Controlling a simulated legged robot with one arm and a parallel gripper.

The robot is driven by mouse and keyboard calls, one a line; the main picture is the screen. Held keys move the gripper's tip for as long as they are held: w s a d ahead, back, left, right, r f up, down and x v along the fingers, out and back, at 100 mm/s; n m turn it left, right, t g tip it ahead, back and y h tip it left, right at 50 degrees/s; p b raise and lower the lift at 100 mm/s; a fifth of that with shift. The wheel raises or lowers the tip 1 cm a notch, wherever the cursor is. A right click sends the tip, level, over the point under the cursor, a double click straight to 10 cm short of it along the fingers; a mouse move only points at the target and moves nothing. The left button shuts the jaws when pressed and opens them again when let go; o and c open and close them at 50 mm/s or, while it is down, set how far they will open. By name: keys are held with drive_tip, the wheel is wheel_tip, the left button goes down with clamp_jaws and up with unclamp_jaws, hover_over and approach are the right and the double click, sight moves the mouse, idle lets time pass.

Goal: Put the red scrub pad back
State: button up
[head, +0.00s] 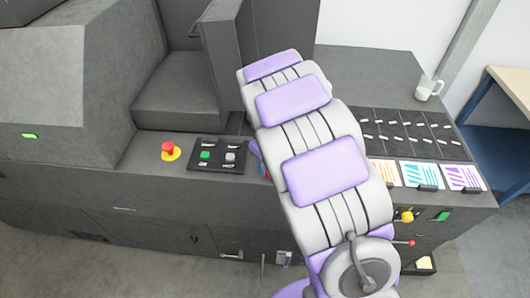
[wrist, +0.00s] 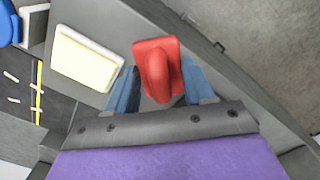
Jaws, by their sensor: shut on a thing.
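The red scrub pad (wrist: 152,52) is in the middle of the wrist view, a flat red block with a rounded raised grip. My gripper (wrist: 160,72) has its blue fingers on either side of that grip and is shut on it. Over a grey surface, the pad's underside is hidden, so I cannot tell whether it touches anything. In the head view my arm covers the pad and most of the gripper.
A cream pad-like block with a white rim (wrist: 85,58) lies left of the red pad. The head view shows a red button on yellow (head: 169,151), a button panel (head: 218,155), a slotted black panel (head: 410,133), coloured cards (head: 423,174) and a white mug (head: 427,88).

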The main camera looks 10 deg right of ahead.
drive_tip(key=w, duration=0.6)
drive_tip(key=shift+w+a+f, duration=0.35)
drive_tip(key=shift+w, duration=0.05)
drive_tip(key=shift+w+d, duration=0.1)
drive_tip(key=shift+w, duration=0.3)
drive_tip(key=shift+w+d, duration=0.3)
drive_tip(key=shift+d, duration=0.05)
drive_tip(key=shift+d+f, duration=0.15)
drive_tip(key=shift+f, duration=0.2)
wheel_tip(320, 180, down, 3)
drive_tip(key=shift+s, duration=0.1)
drive_tip(key=shift+a, duration=0.3)
drive_tip(key=o, duration=0.6)
drive_tip(key=shift+a, duration=0.1)
drive_tip(key=o, duration=0.4)
drive_tip(key=shift+d, duration=0.25)
